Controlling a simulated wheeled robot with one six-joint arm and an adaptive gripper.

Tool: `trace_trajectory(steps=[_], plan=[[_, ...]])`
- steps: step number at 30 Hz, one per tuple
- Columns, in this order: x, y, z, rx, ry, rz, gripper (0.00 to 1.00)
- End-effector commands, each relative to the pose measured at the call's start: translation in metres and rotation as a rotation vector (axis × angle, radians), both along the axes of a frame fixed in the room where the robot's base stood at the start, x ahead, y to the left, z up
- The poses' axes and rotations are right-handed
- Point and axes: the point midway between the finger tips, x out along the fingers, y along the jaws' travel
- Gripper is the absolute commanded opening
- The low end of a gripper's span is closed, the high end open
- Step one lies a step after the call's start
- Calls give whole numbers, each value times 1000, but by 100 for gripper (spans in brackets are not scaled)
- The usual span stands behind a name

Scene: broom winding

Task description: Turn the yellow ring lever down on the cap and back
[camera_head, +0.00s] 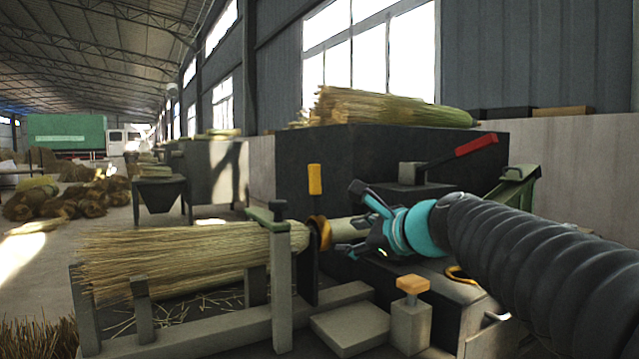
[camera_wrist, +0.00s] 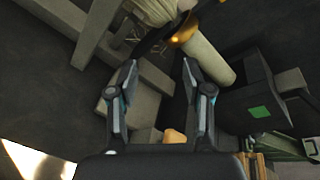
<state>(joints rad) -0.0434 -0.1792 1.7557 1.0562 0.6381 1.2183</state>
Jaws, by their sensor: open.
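A yellow-orange ring (camera_head: 319,233) sits at the right end of the straw bundle, against a dark upright plate. It also shows at the top of the wrist view (camera_wrist: 184,31). An upright yellow grip (camera_head: 315,179) stands above it on a dark stem. A pale cylinder (camera_head: 348,229) extends right from the ring, and in the wrist view (camera_wrist: 209,56) it lies beyond my right finger. My gripper (camera_head: 350,217) is open near this cylinder, to the right of the ring. In the wrist view, nothing is between its fingertips (camera_wrist: 159,68). I cannot tell which part is the cap.
The straw bundle (camera_head: 180,260) lies in a grey frame (camera_head: 283,290). An orange-topped block (camera_head: 411,300) stands below my gripper. A red-handled lever (camera_head: 476,145) rises behind. A second yellow ring (camera_head: 457,274) is partly hidden under my arm. More straw (camera_head: 390,108) lies on the dark box.

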Motion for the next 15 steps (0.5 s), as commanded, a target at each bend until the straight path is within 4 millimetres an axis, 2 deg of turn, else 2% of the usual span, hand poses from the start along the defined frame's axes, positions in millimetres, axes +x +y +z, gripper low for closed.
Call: trace_trajectory(steps=[1,3,6,10,15], plan=[[24,5,17,152,33,-38,50],[49,9,41,353,80,-81,50],[75,11,64,578,139,-117,50],[93,12,82,746,187,-135,50],[105,17,88,803,205,-139,50]])
